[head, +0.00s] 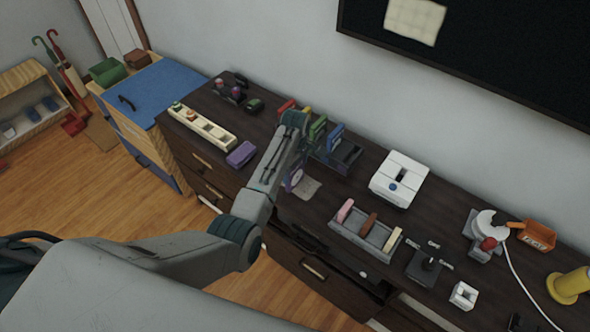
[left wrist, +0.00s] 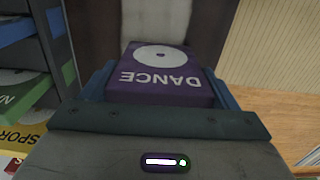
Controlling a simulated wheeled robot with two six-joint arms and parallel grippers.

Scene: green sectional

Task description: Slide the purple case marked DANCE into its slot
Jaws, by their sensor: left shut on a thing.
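The purple case marked DANCE (left wrist: 158,92) fills the middle of the left wrist view, its white disc and lettering facing the camera. In the head view a small part of it (head: 293,181) shows beside my left arm, over the dark cabinet top. My left gripper (left wrist: 158,98) is shut on it, with a blue-grey finger on each side. The case rack (head: 346,157) holds red, yellow, green (head: 317,128) and blue (head: 335,133) cases in a row. My arm hides part of the rack and most of the held case. My right gripper is not in view.
A cream tray (head: 203,126) and a purple block (head: 241,154) lie left of my arm. A grey holder with coloured blocks (head: 365,232) and a white box (head: 399,179) stand to the right. The wall rises close behind the cabinet.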

